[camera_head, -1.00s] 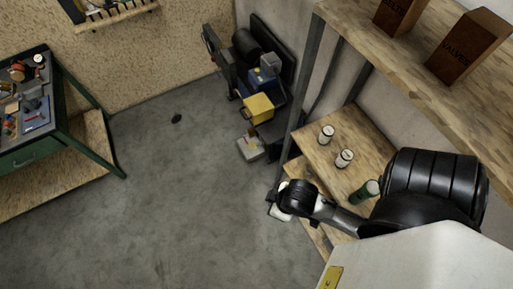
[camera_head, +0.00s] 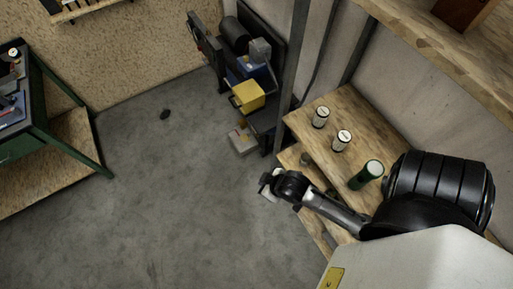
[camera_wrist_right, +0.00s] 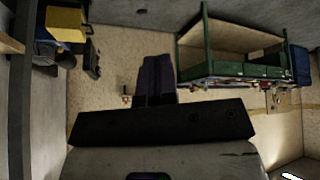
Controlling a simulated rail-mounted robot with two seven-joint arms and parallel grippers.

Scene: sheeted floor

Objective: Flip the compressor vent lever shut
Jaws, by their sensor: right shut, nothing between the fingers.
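A cluster of machinery with a black cylinder (camera_head: 234,36), a blue and grey unit (camera_head: 258,62) and a yellow box (camera_head: 247,96) stands in the far corner in the head view. I cannot tell which part is the compressor, and no vent lever can be made out. The yellow box also shows at the upper left of the right wrist view (camera_wrist_right: 63,25). My right gripper (camera_head: 268,184) is in front of the wooden shelving, below and apart from this cluster. Its dark fingers (camera_wrist_right: 157,70) are together and empty. My left gripper is not in view.
A wooden shelf unit (camera_head: 325,128) stands right, with two white canisters (camera_head: 320,117) (camera_head: 342,140) and a green one (camera_head: 366,175) near my right arm. A pale box (camera_head: 242,140) lies on the floor. A green workbench (camera_head: 55,125) is left. The middle floor (camera_head: 170,200) is clear.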

